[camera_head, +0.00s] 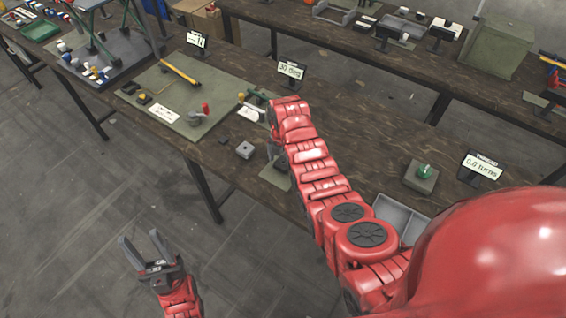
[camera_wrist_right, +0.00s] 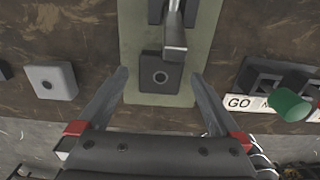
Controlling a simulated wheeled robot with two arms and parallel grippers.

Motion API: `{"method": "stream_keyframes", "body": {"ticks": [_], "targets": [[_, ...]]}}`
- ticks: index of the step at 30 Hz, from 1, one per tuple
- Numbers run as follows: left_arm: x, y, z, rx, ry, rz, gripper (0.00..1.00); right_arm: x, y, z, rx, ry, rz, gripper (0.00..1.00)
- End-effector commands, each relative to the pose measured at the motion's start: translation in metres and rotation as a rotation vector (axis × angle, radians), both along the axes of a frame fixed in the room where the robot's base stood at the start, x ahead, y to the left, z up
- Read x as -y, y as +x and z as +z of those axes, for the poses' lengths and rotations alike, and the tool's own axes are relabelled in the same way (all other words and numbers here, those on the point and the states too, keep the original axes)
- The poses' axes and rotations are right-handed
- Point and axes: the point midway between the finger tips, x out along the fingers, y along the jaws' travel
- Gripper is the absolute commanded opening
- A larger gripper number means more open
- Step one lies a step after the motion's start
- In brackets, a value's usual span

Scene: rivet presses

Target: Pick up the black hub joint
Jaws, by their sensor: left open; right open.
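My right gripper (camera_wrist_right: 159,76) is open, with one finger on each side of the block and a visible gap on both sides. Its height above the block is hard to tell. My left gripper (camera_head: 139,238) is open and empty, over the floor in front of the bench.
A metal press part (camera_wrist_right: 175,38) stands just beyond the block. A grey block (camera_wrist_right: 50,81) lies to the left, also in the head view (camera_head: 245,150). A green knob (camera_wrist_right: 289,105) and a "GO" label (camera_wrist_right: 238,103) are at right. A grey tray (camera_head: 400,216) sits beside my arm.

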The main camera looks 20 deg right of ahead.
Motion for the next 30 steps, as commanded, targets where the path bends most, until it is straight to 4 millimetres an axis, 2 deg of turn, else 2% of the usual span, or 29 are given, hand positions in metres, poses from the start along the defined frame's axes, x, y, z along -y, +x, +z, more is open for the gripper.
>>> {"method": "stream_keyframes", "body": {"ticks": [4,5,19,30], "targets": [[0.0,0.0,-0.0004,0.0,0.0,0.0,0.5,-0.0001,0.0001,-0.0002,0.0,0.0,0.0,1.0],[0.0,-0.0001,-0.0004,0.0,0.0,0.0,0.5,-0.0001,0.0001,-0.0001,0.0,0.0,0.0,0.96],[0.0,0.0,-0.0004,0.0,0.0,0.0,0.5,0.0001,-0.0001,0.0,0.0,0.0,0.0,0.12],[0.0,-0.0001,-0.0028,0.0,0.0,0.0,0.5,0.0001,0.0003,0.0018,0.001,0.0,0.0,0.1]]}}
